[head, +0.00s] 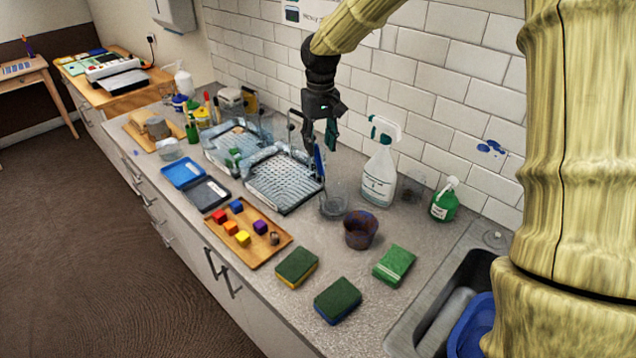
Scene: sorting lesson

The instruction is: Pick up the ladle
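My gripper (321,127) hangs from the arm above the back of the counter, pointing down. It is dark and small in the head view, and I cannot tell whether its fingers are open or shut. A teal piece shows at its fingertips; I cannot tell whether it is part of the gripper. Below the tips, a thin blue handle (318,160) stands tilted near a clear glass beaker (334,203). I cannot make out a ladle for sure in this view.
A grey dish rack (284,182) lies left of the beaker. A spray bottle (379,175) and green bottle (444,203) stand to the right. A brown cup (360,229), several sponges (338,300) and a wooden tray of blocks (268,250) are in front. A sink (449,297) is at right.

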